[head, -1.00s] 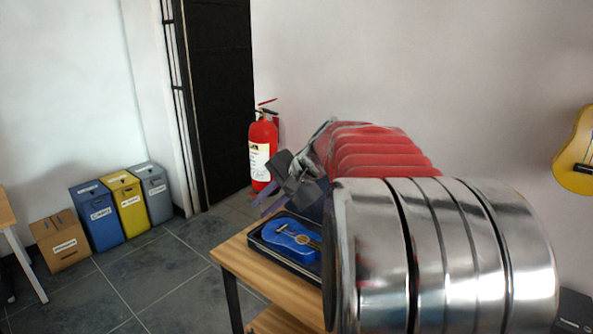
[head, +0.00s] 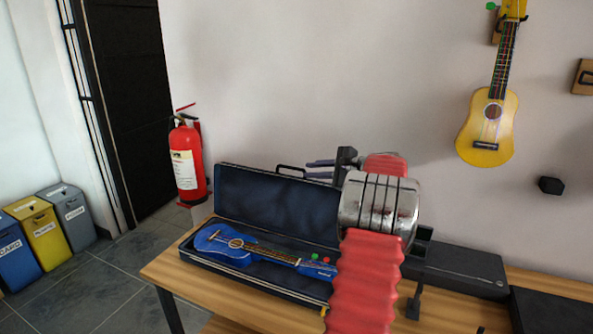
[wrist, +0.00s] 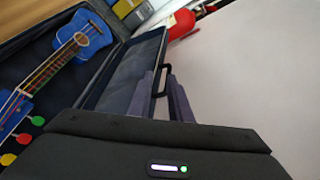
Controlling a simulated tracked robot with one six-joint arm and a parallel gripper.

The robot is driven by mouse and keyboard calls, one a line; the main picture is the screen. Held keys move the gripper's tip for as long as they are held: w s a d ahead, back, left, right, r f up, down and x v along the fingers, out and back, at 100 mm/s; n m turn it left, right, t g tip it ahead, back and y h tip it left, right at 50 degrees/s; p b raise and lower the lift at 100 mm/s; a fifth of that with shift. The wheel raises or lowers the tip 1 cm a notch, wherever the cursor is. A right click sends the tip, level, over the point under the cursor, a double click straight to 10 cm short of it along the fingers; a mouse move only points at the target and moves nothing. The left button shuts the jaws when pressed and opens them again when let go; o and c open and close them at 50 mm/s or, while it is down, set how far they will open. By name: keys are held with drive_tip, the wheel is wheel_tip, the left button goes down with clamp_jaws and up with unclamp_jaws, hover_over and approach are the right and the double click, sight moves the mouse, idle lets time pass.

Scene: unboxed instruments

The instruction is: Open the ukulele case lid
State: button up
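The ukulele case (head: 218,262) lies on the wooden table with its lid (head: 270,200) standing up at the back. A blue ukulele (head: 240,246) lies inside; it also shows in the wrist view (wrist: 75,45). The lid's dark handle (head: 290,170) sticks up from its top edge and also shows in the wrist view (wrist: 160,80).
A black closed case (head: 455,268) lies on the table to the right. A yellow ukulele (head: 488,125) hangs on the wall. A red fire extinguisher (head: 187,160) and several bins (head: 40,230) stand to the left. My arm hides the case's right end.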

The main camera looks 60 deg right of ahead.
sight(297, 169)
drive_tip(key=shift+m+t+h, duration=0.4)
drive_tip(key=shift+m, duration=0.1)
drive_tip(key=s+d, duration=0.3)
drive_tip(key=shift+d+f, duration=0.35)
drive_tip(key=shift+d, duration=0.05)
drive_tip(key=shift+w, duration=0.15)
drive_tip(key=x, duration=1.3)
drive_tip(key=shift+w+f, duration=0.2)
drive_tip(key=shift+w, duration=0.1)
clamp_jaws()
